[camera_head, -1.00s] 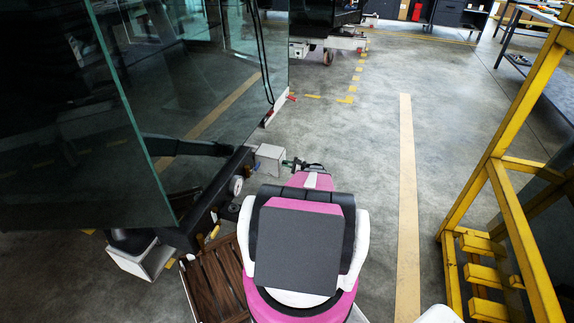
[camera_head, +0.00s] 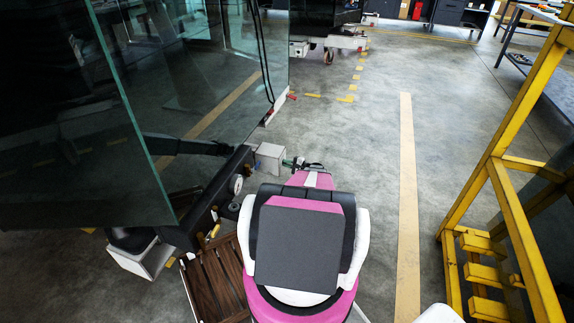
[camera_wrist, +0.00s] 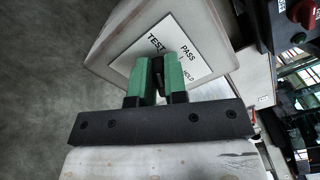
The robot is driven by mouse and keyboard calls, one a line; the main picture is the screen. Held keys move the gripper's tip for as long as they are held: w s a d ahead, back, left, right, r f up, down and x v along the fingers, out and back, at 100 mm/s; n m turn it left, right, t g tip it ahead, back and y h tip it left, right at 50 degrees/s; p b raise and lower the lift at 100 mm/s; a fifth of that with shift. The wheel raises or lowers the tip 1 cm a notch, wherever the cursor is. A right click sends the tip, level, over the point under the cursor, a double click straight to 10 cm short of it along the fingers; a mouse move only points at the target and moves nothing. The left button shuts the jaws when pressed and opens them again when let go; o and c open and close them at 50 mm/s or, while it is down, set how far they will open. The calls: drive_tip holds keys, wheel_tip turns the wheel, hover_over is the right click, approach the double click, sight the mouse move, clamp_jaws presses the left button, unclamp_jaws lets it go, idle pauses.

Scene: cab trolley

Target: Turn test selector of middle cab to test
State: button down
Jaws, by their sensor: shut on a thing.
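The test selector (camera_wrist: 158,75) is a dark knob on a light grey box, shown in the wrist view with a white label plate (camera_wrist: 192,58) reading TEST, PASS and HOLD around it. My gripper (camera_wrist: 160,72) has green fingers closed on the knob, which they mostly hide. The knob's exact pointing direction is hard to tell. In the head view the grey box (camera_head: 269,158) sits on the side of the glass-walled cab (camera_head: 150,110), with my gripper (camera_head: 293,163) at its right side.
A red knob (camera_wrist: 302,12) shows at the upper right of the wrist view. A yellow frame (camera_head: 512,190) stands at right in the head view. A wooden slatted step (camera_head: 212,285) is low at left. Open floor lies between the cab and the frame.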

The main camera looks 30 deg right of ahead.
drive_tip(key=c, duration=1.2)
unclamp_jaws()
drive_tip(key=shift+o, duration=0.2)
drive_tip(key=v, duration=1.1)
